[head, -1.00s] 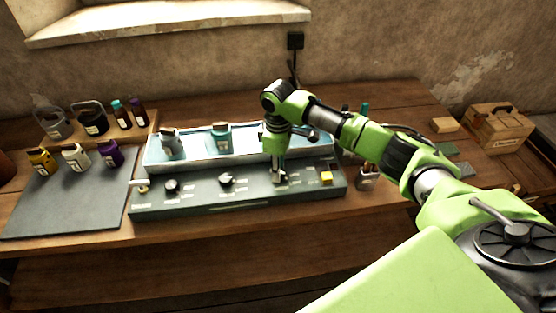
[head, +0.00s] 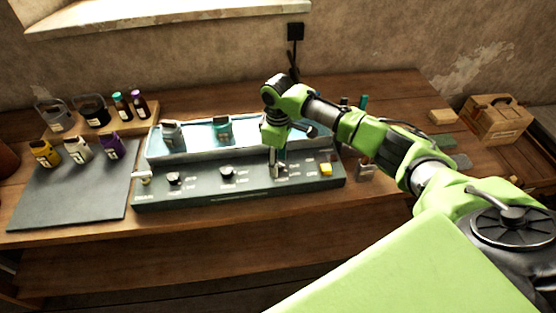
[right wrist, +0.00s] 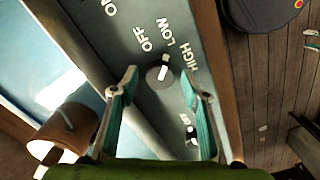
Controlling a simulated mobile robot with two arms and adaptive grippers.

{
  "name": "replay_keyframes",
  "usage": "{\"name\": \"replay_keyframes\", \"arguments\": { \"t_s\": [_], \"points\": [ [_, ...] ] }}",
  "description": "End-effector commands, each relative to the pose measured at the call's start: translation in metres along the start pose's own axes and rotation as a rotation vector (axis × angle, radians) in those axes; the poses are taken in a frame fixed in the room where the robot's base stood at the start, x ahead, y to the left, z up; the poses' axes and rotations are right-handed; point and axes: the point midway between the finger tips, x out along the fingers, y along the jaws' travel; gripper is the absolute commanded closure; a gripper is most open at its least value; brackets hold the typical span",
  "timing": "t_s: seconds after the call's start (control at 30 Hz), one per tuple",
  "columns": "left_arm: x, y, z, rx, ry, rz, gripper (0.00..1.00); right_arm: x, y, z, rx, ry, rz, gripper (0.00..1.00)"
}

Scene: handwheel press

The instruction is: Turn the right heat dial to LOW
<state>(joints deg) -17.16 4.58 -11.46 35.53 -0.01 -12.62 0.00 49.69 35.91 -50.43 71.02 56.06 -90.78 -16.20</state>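The grey control panel (head: 200,190) lies along the table's front, with a left dial (head: 174,178) and a middle dial (head: 227,172). My right gripper (head: 279,169) points down over the panel's right dial and mostly hides it in the head view. In the right wrist view, the right dial (right wrist: 160,75) is a grey knob with a white pointer. Its pointer aims roughly between the OFF and LOW labels; the exact setting is unclear. The teal fingers of the right gripper (right wrist: 161,88) are apart, one each side of the dial; contact is not visible. My left gripper is out of view.
A yellow button (head: 326,169) sits right of the right dial. A pale blue tray (head: 195,151) with jars stands behind the panel. A dark mat (head: 70,195) lies left, and a wooden box (head: 497,120) stands far right.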

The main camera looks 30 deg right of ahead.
Motion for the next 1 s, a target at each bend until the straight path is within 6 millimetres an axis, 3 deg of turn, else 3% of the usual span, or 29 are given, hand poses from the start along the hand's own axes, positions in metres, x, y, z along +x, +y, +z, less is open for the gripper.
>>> {"name": "replay_keyframes", "arguments": {
  "t_s": [0.33, 0.8, 1.0],
  "points": [
    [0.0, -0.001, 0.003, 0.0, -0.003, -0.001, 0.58, -0.01, 0.001, -0.001, 0.0, 0.003, 0.001, 0.58],
    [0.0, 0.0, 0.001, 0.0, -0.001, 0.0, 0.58, -0.101, 0.001, -0.001, -0.001, 0.003, 0.001, 0.58],
    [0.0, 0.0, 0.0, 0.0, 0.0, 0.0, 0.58, -0.118, 0.0, 0.0, 0.0, 0.0, 0.0, 0.58]
  ]
}}
